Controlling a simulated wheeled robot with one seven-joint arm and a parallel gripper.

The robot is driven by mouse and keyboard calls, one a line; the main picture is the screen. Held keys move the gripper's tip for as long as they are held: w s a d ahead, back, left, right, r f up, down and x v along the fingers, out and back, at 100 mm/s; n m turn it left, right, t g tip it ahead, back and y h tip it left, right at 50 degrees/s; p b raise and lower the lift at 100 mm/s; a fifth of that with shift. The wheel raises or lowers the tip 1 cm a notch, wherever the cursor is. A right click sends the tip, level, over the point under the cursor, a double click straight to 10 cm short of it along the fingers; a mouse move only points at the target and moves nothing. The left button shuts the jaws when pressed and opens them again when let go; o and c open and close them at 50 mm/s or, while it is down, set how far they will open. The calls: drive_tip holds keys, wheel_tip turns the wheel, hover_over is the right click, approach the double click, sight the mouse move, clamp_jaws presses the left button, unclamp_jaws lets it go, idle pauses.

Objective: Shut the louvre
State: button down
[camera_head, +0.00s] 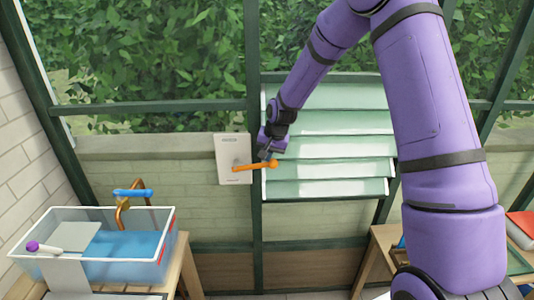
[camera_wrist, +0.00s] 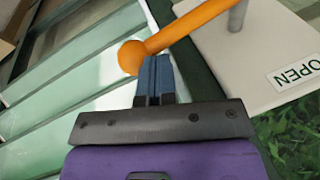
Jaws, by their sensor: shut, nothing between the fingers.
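The louvre (camera_head: 335,122) is a window of several pale green slats in a dark green frame, right of the post; the slats look tilted. Its slats also show in the wrist view (camera_wrist: 70,95). An orange lever (camera_head: 252,167) with a ball end sticks out to the right, nearly level, from a pale plate (camera_head: 233,145) on the post. In the wrist view the lever (camera_wrist: 185,28) runs past my fingertips, and the plate (camera_wrist: 262,55) reads "OPEN". My gripper (camera_head: 267,154) is shut and empty, its tips right at the lever's ball end; I cannot tell if they touch.
A clear tub (camera_head: 95,245) of blue water stands on a wooden bench at the left, with a blue-handled tap (camera_head: 132,193) behind it. Another wooden table (camera_head: 378,240) is at the right, partly hidden by my arm. Leaves show behind the glass.

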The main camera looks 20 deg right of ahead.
sight(275, 160)
drive_tip(key=shift+s+d+f+y, duration=0.1)
drive_tip(key=shift+d+f+y, duration=0.15)
drive_tip(key=shift+f+y, duration=0.2)
drive_tip(key=shift+s+d+f+y, duration=0.1)
drive_tip(key=shift+d+f+y, duration=0.1)
drive_tip(key=shift+f+y, duration=0.2)
drive_tip(key=shift+d+f+t+y, duration=0.2)
drive_tip(key=shift+f+t+y, duration=0.3)
drive_tip(key=shift+f+y, duration=0.4)
wheel_tip(275, 160, down, 6)
drive_tip(key=shift+a, duration=0.25)
drive_tip(key=shift+s+f, duration=0.15)
drive_tip(key=shift+f, duration=0.1)
